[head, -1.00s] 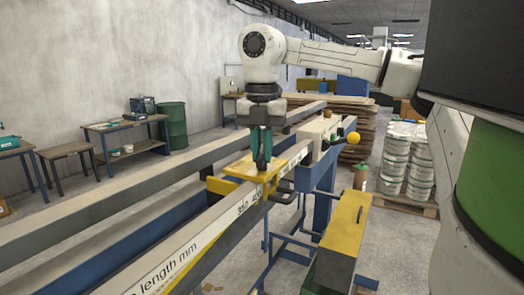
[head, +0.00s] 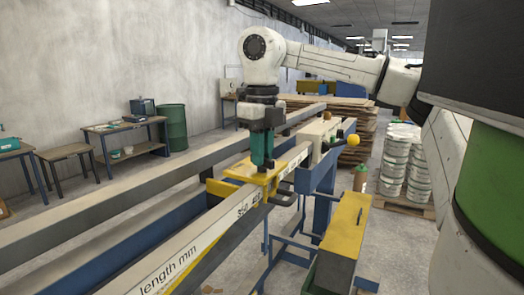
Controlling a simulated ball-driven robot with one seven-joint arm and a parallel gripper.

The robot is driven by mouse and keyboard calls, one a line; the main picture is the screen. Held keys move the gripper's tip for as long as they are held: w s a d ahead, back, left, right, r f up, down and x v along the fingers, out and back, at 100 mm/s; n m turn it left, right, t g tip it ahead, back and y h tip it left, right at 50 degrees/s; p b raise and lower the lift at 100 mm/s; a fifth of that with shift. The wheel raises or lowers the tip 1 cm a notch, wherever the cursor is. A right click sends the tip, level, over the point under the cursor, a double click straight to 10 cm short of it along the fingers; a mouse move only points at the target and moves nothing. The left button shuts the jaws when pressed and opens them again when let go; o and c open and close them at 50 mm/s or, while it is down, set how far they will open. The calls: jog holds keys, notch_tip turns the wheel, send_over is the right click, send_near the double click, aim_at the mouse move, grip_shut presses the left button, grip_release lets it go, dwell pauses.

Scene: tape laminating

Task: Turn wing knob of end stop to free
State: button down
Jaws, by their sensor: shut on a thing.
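The yellow end stop (head: 228,189) sits across the rail that carries the printed length scale (head: 190,255). My gripper (head: 262,165) points straight down over the end stop, its green fingers close together at the top of the yellow body. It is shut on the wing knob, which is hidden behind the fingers. I cannot tell the knob's angle.
Two long rails run away from me, with a blue trough (head: 130,232) between them. A yellow ball-ended lever (head: 352,139) stands beyond the end stop at the right. A yellow-topped box (head: 346,222) stands in front of the machine at the right. Stacked white buckets (head: 399,165) stand farther right.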

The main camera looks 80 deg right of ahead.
jog(key=shift+n, duration=2)
jog(key=c, duration=1.1)
grip_release()
jog(key=shift+r, duration=0.1)
notch_tip(320, 180, up, 11)
jog(key=shift+f+b, duration=0.15)
jog(key=shift+b, duration=0.35)
